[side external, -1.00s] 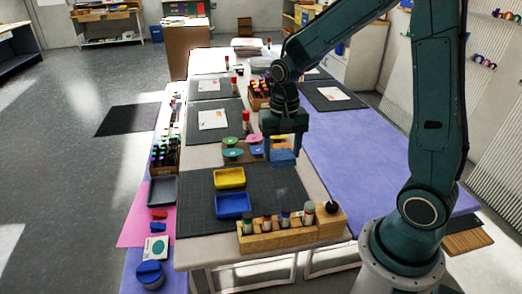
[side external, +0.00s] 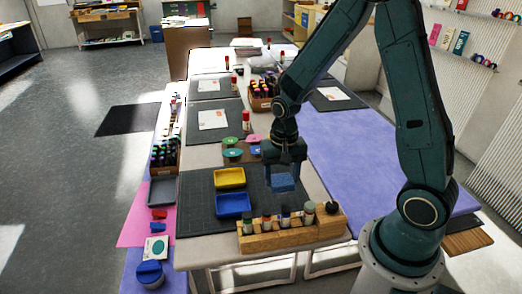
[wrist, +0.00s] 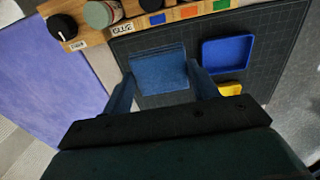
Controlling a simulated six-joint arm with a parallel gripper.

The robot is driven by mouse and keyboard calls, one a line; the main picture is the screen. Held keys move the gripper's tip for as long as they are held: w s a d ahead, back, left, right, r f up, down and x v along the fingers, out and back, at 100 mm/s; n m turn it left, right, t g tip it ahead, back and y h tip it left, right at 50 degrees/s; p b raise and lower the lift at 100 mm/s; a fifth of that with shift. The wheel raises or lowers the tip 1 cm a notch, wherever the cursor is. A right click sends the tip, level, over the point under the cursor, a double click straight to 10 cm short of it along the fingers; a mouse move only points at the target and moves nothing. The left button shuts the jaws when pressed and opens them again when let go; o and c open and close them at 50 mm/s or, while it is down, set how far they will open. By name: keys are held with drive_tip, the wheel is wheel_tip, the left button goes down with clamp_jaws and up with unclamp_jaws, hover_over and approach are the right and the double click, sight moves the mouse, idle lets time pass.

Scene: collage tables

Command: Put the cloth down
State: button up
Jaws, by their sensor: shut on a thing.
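The cloth (side external: 284,183) is a small blue folded piece. My gripper (side external: 284,170) is shut on it, with a finger at each side, over the right part of the dark grey cutting mat (side external: 262,205). In the wrist view the cloth (wrist: 159,73) shows as a flat blue rectangle between the fingers of my gripper (wrist: 160,84). I cannot tell whether its underside touches the mat.
A yellow tray (side external: 230,178) and a blue tray (side external: 233,205) lie on the mat to the left. A wooden rack (side external: 285,228) of bottles stands along the near edge. Round colored lids (side external: 232,153) lie behind. The purple surface (side external: 365,165) to the right is clear.

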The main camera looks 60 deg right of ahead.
drive_tip(key=shift+f, duration=3.9)
drive_tip(key=shift+f, duration=1.9)
drive_tip(key=shift+f, duration=0.1)
drive_tip(key=o, duration=1)
drive_tip(key=shift+c, duration=0.2)
drive_tip(key=shift+r, duration=6.15)
